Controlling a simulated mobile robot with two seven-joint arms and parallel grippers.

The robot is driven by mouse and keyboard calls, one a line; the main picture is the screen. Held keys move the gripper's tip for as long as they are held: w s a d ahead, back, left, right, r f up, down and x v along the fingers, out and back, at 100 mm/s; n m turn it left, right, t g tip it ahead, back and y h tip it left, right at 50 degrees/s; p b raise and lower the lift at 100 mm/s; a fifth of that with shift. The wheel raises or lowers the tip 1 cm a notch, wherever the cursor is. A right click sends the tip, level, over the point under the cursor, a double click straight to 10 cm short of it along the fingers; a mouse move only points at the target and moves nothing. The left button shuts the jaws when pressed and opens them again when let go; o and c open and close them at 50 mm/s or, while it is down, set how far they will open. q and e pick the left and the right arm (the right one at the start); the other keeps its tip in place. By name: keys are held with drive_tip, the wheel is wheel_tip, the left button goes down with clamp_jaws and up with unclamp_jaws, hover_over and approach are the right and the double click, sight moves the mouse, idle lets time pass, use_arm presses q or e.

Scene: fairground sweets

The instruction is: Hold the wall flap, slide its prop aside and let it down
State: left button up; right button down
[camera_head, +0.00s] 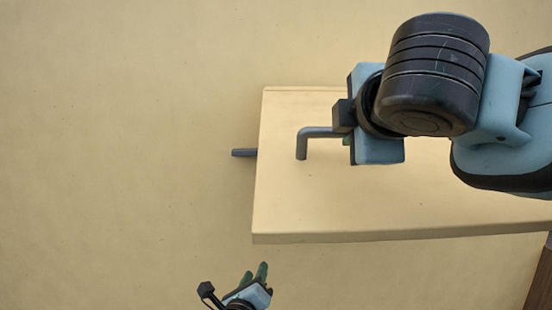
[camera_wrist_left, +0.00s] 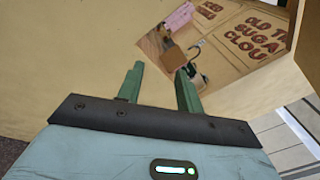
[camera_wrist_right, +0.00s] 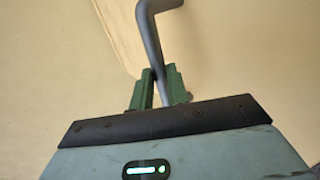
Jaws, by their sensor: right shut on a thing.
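The wall flap (camera_head: 410,208) is a pale cream board standing out level from the wall. A grey bent rod (camera_head: 302,146), which looks like the prop's handle, lies over its top face. A grey stub (camera_head: 243,153) sticks out past the flap's left edge; whether it joins the rod is hidden. My right gripper is shut on the grey rod, seen in the right wrist view (camera_wrist_right: 158,88); my wrist hides its fingers in the head view. My left gripper (camera_head: 255,272) is open and empty, below the flap's near edge and apart from it; its fingers show in the left wrist view (camera_wrist_left: 160,88).
The plain cream surface (camera_head: 120,150) left of the flap is clear. A brown wooden post (camera_head: 539,280) stands at the lower right. In the left wrist view, a panel with sweet-stall lettering (camera_wrist_left: 255,35) and a pink tag (camera_wrist_left: 179,16) show beyond the fingers.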

use_arm(q)
drive_tip(key=w+d+r+m+t, duration=0.2)
drive_tip(key=r+m, duration=0.3)
drive_tip(key=r, duration=0.5)
drive_tip(key=w+d+r+m+t, duration=0.15)
drive_tip(key=r+m, duration=0.35)
drive_tip(key=r, duration=0.6)
drive_tip(key=shift+t, duration=0.25)
drive_tip(key=x, duration=1)
drive_tip(key=shift+d, duration=0.35)
drive_tip(key=shift+w+a+r, duration=0.15)
drive_tip(key=shift+w+r, duration=0.2)
drive_tip(key=shift+w, duration=0.35)
clamp_jaws()
